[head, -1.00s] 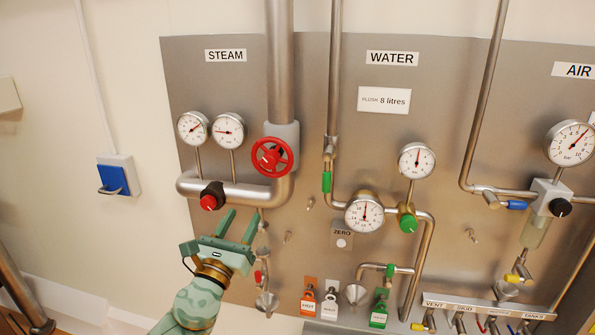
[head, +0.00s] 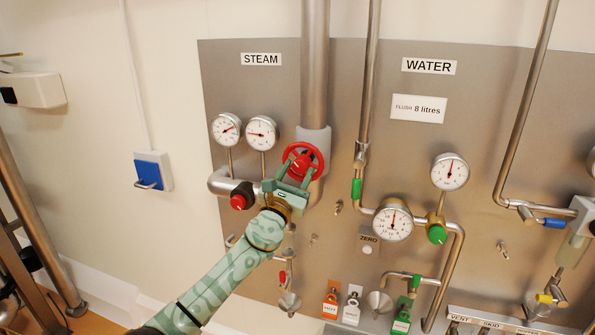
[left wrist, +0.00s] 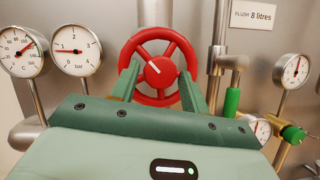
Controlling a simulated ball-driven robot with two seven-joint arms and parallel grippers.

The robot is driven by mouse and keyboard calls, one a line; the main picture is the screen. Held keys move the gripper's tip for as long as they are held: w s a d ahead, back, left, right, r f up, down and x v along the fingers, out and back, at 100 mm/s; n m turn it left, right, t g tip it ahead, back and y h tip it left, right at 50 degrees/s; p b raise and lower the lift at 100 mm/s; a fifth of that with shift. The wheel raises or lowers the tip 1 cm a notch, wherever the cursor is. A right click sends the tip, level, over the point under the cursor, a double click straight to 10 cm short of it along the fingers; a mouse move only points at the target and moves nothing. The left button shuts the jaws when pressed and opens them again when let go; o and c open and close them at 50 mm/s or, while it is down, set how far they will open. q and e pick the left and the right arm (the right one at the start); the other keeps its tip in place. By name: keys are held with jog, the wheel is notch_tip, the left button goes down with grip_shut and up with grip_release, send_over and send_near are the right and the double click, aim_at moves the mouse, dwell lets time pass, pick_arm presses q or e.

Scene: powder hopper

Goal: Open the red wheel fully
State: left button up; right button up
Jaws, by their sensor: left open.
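The red wheel (head: 302,160) sits on the steam pipe under the STEAM label. It also shows in the left wrist view (left wrist: 178,47), a spoked handwheel with a white mark on its hub. My left gripper (head: 292,172) is open at the wheel's lower part. In the left wrist view its two fingers (left wrist: 160,82) stand apart, one at each lower side of the wheel. I cannot tell whether they touch the rim. The fingers and gripper body hide part of the wheel's lower edge in the head view. My right gripper is not in view.
Two steam gauges (head: 227,129) (head: 262,133) hang left of the wheel. A red-capped black knob (head: 239,200) is close to my left gripper. The water pipe (head: 368,75) runs at the right, with a water gauge (head: 393,220). A blue switch (head: 148,173) is on the wall.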

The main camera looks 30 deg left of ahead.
pick_arm(q)
jog(key=shift+w+r, duration=0.15)
jog(key=shift+w, duration=0.15)
jog(key=c, duration=0.7)
